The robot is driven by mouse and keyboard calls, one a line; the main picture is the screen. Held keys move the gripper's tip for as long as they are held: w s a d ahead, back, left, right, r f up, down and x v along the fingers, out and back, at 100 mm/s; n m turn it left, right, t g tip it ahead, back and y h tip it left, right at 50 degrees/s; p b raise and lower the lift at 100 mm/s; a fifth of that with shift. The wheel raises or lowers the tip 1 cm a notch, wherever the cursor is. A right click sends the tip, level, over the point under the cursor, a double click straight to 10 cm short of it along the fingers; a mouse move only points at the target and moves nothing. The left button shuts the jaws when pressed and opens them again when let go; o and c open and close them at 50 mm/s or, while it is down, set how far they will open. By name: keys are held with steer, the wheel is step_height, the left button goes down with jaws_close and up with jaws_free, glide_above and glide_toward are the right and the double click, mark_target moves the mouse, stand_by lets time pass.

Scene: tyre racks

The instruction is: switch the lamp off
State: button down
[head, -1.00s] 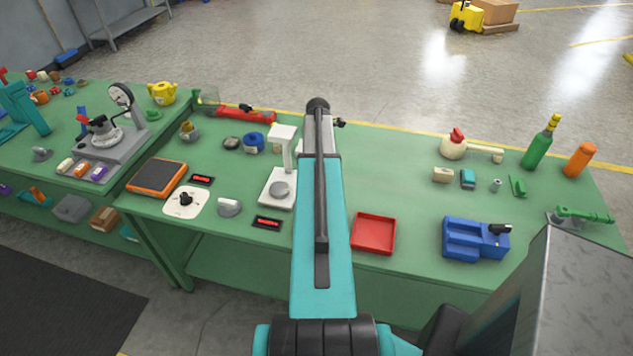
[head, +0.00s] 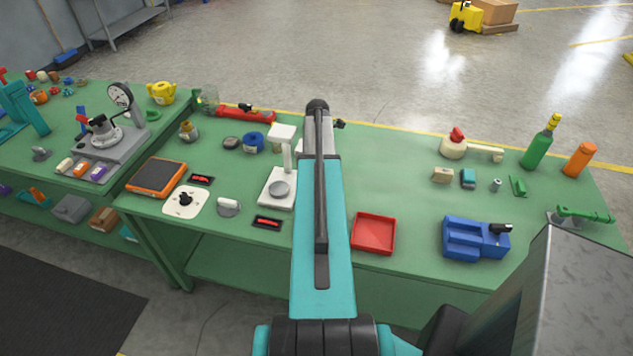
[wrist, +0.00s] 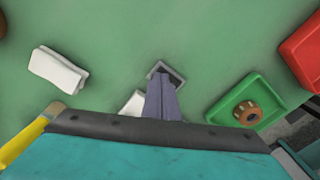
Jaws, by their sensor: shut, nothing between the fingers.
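A white stand with an upright post and a flat head (head: 283,132) is on the green bench, just left of my arm; it looks like the lamp. Its white base (head: 270,203) carries a round grey disc. I cannot tell whether it is lit. My gripper (wrist: 163,84) shows in the wrist view, shut and empty, over a small dark-framed square (wrist: 177,72) on the green surface. I cannot tell whether they touch. A white piece (wrist: 132,104) lies partly hidden beside the fingers. In the head view my arm hides the gripper.
A white plate with a black knob (head: 185,201) lies left of the stand. A red tray (head: 373,234) and a blue block-like fixture (head: 470,240) are right of my arm. In the wrist view a green tray with a brown knob (wrist: 246,113) is at right. Bench centre-right is fairly clear.

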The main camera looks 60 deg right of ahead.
steer(key=shift+f, duration=0.4)
stand_by(0.4)
steer(key=shift+r, duration=0.1)
step_height(320, 180, up, 7)
steer(key=p, duration=0.3)
stand_by(0.9)
stand_by(0.5)
